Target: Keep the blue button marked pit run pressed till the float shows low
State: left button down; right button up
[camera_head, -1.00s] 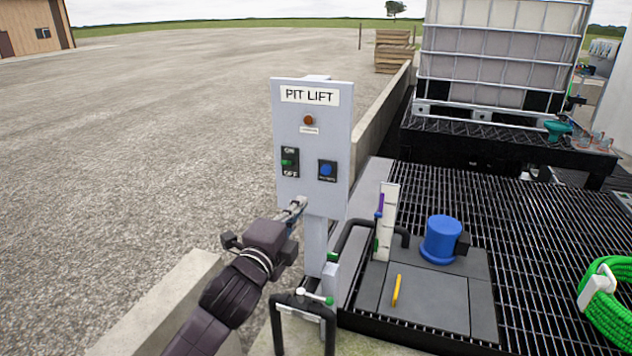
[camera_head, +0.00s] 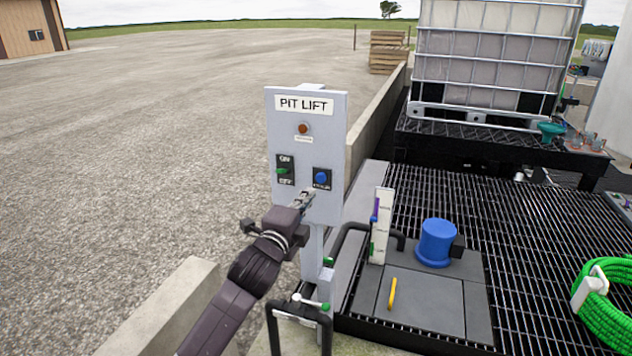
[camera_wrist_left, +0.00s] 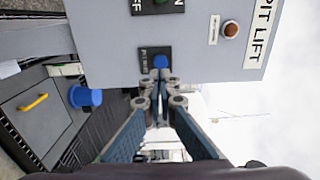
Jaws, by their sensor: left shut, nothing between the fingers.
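The grey PIT LIFT panel (camera_head: 333,140) stands on a post. Its blue button (camera_head: 321,178) sits at the lower right in a dark square plate, and shows in the left wrist view (camera_wrist_left: 161,62) just beyond my fingertips. My left gripper (camera_head: 305,198) is shut and empty, its tips just below and left of the button in the head view. I cannot tell whether they touch it. The white float gauge (camera_head: 381,228) stands upright behind the panel's right side, with a purple marker (camera_head: 376,208) in its upper half. Its small lettering is unreadable. My right gripper is out of view.
A green-levered ON/OFF switch (camera_head: 284,170) sits left of the button, below a brown-orange lamp (camera_head: 303,128). Black pipe railing (camera_head: 298,318) stands below the panel. A blue motor (camera_head: 437,242) and yellow handle (camera_head: 392,293) are on the pit cover. Open gravel lies left.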

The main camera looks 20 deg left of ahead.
aim_at(319, 175)
pick_arm(q)
jog(key=shift+w+d+p, duration=0.1)
jog(key=shift+w+p, duration=0.7)
jog(key=shift+w, duration=2.25)
jog(key=shift+w+r, duration=0.15)
jog(key=shift+w, duration=0.55)
jog(key=shift+w+r, duration=0.1)
jog(key=shift+r, duration=0.3)
